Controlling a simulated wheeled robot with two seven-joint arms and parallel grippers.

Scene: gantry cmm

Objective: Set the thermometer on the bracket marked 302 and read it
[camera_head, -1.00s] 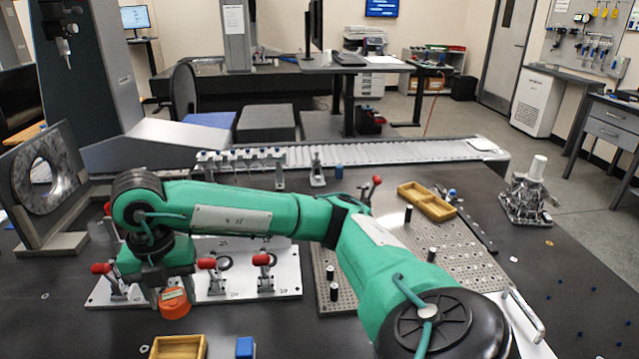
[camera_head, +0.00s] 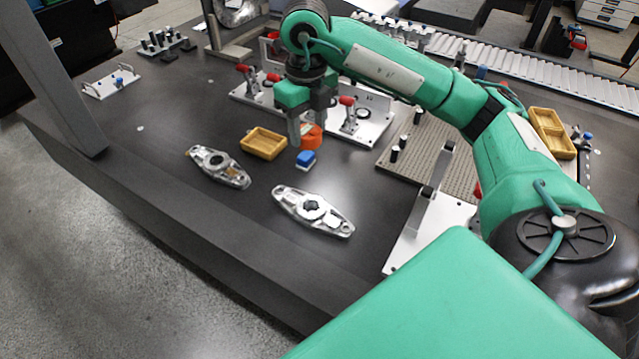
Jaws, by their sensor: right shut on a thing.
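My right gripper (camera_head: 306,128) points down above the dark table. It is shut on an orange round thing (camera_head: 313,138), which I take to be the thermometer; the fingers partly hide it. A white upright bracket (camera_head: 432,196) on a white base stands to the right, nearer me, and is partly hidden by my arm. Another low white bracket (camera_head: 110,82) with a blue knob lies at the far left. I cannot read the number 302 on any of them. No reading on the orange thing can be made out. My left gripper is not in view.
A yellow tray (camera_head: 264,143) and a blue block (camera_head: 306,159) lie close to the gripper. Two metal castings (camera_head: 218,166) (camera_head: 313,212) lie nearer me. A clamp plate (camera_head: 371,127) with red-handled clamps is behind. The table's front left is clear.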

